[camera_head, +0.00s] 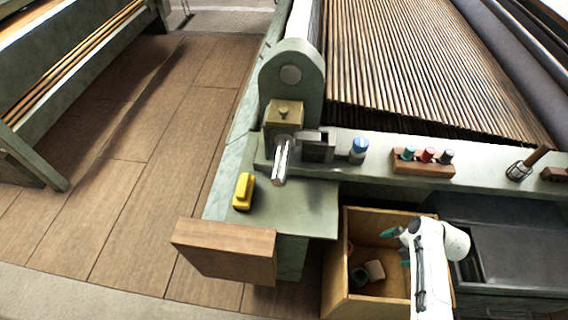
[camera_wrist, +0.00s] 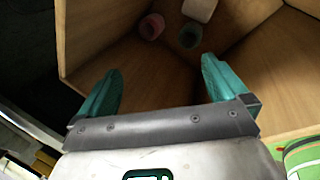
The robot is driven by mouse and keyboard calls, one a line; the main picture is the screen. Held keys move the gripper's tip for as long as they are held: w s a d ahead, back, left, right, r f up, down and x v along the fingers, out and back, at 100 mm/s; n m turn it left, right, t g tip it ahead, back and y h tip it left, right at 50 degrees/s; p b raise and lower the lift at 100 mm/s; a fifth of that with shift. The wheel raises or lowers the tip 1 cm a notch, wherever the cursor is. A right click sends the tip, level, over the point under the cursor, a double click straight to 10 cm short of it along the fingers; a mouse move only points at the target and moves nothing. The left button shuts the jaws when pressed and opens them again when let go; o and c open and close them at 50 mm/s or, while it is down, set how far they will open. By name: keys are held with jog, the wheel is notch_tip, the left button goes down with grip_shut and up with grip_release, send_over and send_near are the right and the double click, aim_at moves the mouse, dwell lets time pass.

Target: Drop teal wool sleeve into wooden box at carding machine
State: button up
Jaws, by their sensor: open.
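The open wooden box (camera_head: 335,270) stands at the front of the carding machine, and its inside fills much of the wrist view (camera_wrist: 100,35). In it lie a dull teal sleeve (camera_wrist: 190,36), a pinkish sleeve (camera_wrist: 152,26) and a pale sleeve (camera_wrist: 200,8), apart from my fingers. The head view also shows the pale sleeve (camera_head: 375,270) and the teal one (camera_head: 357,276). My gripper (camera_head: 397,248) is over the box opening. Its two teal fingers are spread, with nothing between them in the wrist view (camera_wrist: 162,72).
A rack (camera_head: 424,168) with teal, red and grey-topped spools sits on the machine ledge, near a blue-capped jar (camera_head: 358,149). A yellow object (camera_head: 243,191) lies on the green apron. A wooden block (camera_head: 224,252) juts out at the front. A dark bin (camera_head: 510,240) is right of the box.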

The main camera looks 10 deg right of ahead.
jog(key=p+v, duration=0.1)
jog(key=v, duration=0.9)
jog(key=shift+s+r, duration=0.1)
jog(key=shift+r, duration=0.05)
